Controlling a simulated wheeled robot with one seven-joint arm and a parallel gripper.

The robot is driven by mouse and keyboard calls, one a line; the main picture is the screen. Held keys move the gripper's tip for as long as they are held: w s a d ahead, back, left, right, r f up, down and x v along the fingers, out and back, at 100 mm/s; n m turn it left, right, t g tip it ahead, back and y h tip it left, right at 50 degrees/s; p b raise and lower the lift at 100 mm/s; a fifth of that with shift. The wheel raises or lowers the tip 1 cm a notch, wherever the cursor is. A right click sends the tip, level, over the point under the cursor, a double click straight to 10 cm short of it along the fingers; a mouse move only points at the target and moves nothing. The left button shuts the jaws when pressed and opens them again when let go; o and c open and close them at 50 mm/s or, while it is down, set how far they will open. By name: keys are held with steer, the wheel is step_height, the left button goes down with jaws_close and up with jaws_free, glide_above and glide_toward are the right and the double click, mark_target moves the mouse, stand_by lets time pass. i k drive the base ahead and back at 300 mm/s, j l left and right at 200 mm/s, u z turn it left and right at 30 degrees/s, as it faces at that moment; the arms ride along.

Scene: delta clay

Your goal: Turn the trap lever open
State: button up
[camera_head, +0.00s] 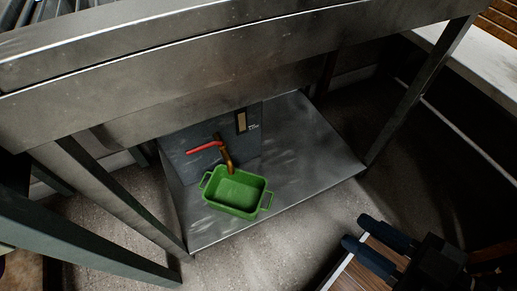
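The trap lever (204,147) is a red handle on the front of a grey box (185,165) under the metal counter. It points to the left and lies nearly level. A brown, copper-coloured spout (228,160) curves down from beside the lever. A green tub (236,192) with two side handles stands below the spout and looks empty. My gripper (367,241) is at the lower right, with two dark fingers pointing left and a gap between them. It is open, holds nothing visible, and is well apart from the lever.
The box and tub stand on a low metal shelf (310,150) under the steel counter (250,75). Counter legs (425,88) flank it at left and right. A wood-topped surface (357,272) lies below my gripper. Speckled floor (280,255) is clear before the shelf.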

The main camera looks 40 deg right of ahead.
mark_target(221, 144)
steer(key=i+j+z, duration=0.35)
steer(key=j, duration=1.7)
steer(key=j+z, duration=0.4)
steer(key=j, duration=1.65)
